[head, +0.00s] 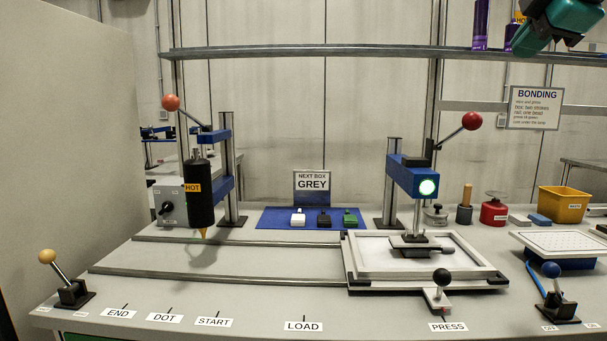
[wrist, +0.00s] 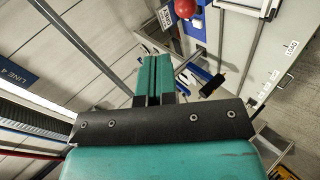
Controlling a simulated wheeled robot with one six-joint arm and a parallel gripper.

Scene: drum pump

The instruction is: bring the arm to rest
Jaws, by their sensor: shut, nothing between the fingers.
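My gripper (wrist: 153,62) shows in the wrist view with its two teal fingers together and nothing between them. It is raised in the air, clear of the bench. In the head view, a teal and dark part of my arm shows at the top right corner, in front of the upper shelf; the rest of the arm is out of frame there.
The bench holds a hot dispenser (head: 200,192) at left, a press (head: 412,178) with a red-knobbed lever, and a sliding frame (head: 360,265) beneath it. A shelf (head: 330,51) with purple cans (head: 481,25) runs above. A yellow bin (head: 563,204) stands at right.

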